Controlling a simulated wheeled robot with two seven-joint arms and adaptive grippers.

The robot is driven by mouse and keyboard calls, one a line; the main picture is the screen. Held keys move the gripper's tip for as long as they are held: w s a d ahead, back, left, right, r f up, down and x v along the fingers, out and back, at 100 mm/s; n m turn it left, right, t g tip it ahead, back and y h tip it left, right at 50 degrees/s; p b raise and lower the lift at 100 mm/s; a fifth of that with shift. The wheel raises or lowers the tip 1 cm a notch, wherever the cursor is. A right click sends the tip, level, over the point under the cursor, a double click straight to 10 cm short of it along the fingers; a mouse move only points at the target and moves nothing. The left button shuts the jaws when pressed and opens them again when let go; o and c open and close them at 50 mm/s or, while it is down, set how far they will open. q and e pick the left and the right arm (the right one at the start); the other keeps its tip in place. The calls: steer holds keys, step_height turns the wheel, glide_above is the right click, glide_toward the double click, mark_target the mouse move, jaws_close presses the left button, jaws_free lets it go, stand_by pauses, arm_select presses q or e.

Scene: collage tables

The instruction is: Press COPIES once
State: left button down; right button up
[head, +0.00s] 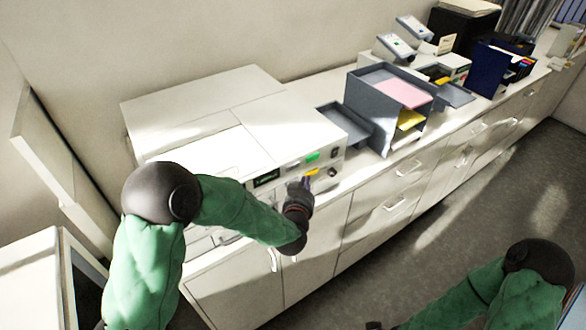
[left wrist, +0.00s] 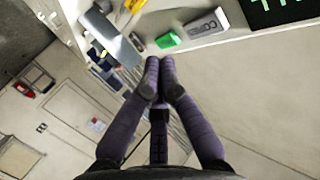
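The white copier (head: 240,120) stands on the counter at left in the head view. Its front panel has a dark display (head: 266,178), a grey key (head: 292,164), a green key (head: 312,156) and a yellow key (head: 311,172). My left gripper (head: 306,182) is in front of this panel, just below the yellow key. In the left wrist view its fingertips (left wrist: 160,62) are together, holding nothing, near the green key (left wrist: 168,40). The grey key (left wrist: 207,24) shows lettering that I cannot read surely. Only a dark bit at the bottom edge may be my right gripper (head: 373,325).
A grey tray (head: 343,124) and a dark organizer (head: 362,110) with pink and yellow paper stand right of the copier. Further machines and a blue binder (head: 488,70) stand beyond. Drawers (head: 395,190) line the counter front. The floor (head: 455,205) at right is clear.

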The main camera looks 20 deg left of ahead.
mark_target(297, 167)
arm_select(q)
steer(key=shift+w+a+b, duration=0.25)
steer(key=shift+w+a, duration=0.3)
steer(key=shift+a, duration=0.2)
steer(key=shift+w+a+b, duration=0.2)
steer(key=shift+w+a, duration=0.3)
steer(key=shift+a, duration=0.2)
stand_by(0.5)
steer(key=shift+w+a, duration=0.25)
steer(key=shift+a, duration=0.1)
steer(key=shift+w+a+b, duration=0.3)
steer(key=shift+b, duration=0.2)
stand_by(0.9)
steer(key=shift+s+d, duration=0.55)
steer(key=shift+d, duration=0.1)
